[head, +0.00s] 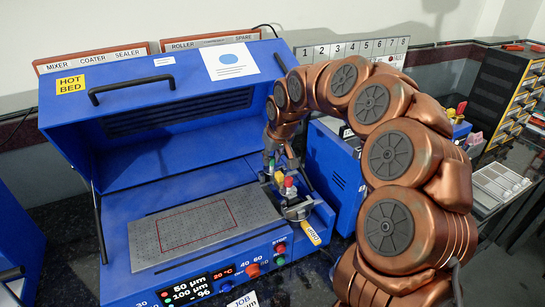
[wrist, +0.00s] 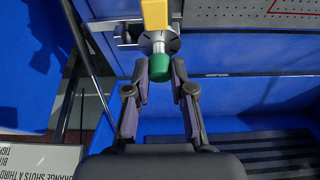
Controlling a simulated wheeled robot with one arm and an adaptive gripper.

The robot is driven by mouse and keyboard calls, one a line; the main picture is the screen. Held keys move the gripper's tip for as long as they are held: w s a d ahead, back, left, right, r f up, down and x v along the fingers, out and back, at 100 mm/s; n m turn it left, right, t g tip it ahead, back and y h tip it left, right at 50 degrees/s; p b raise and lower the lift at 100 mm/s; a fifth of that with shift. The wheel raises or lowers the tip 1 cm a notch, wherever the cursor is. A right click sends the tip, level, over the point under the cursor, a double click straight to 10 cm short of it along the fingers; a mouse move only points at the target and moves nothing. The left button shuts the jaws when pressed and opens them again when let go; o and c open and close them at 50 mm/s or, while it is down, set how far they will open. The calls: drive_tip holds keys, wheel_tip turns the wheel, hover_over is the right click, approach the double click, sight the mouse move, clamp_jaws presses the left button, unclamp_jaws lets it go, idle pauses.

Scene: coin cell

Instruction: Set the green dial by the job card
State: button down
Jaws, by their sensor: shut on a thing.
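The green dial (wrist: 160,68) is a small green knob on a grey round base, between my two fingertips in the wrist view. My gripper (wrist: 161,76) is shut on it. In the head view my gripper (head: 272,163) is at the right end of the blue coater, beside small yellow and red knobs (head: 289,183); the fingers partly hide this spot. The job card (head: 243,300) is cut off at the bottom edge, and only the word "JOB" reads clearly. The coater's display (head: 195,290) reads 50 µm, 100 µm, a dash with %, and 20 °C.
The blue hood (head: 165,90) stands open behind the flat plate (head: 205,225) with its red outline. Red and green buttons (head: 280,254) sit on the front panel. My arm fills the right of the head view. A printed card (wrist: 40,160) shows in the wrist view.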

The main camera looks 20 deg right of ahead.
drive_tip(key=shift+n, duration=0.3)
drive_tip(key=n+y, duration=0.1)
drive_tip(key=n, duration=0.1)
drive_tip(key=n+y+b, duration=0.1)
drive_tip(key=n, duration=0.1)
drive_tip(key=shift+w+g, duration=0.15)
drive_tip(key=shift+g, duration=0.15)
drive_tip(key=n+g+y+b, duration=0.1)
drive_tip(key=n+b, duration=0.1)
drive_tip(key=n, duration=0.2)
drive_tip(key=shift+d+f, duration=0.1)
drive_tip(key=shift+d, duration=0.05)
drive_tip(key=shift+n, duration=0.6)
drive_tip(key=shift+g, duration=0.3)
drive_tip(key=c, duration=1)
unclamp_jaws()
drive_tip(key=shift+r, duration=0.2)
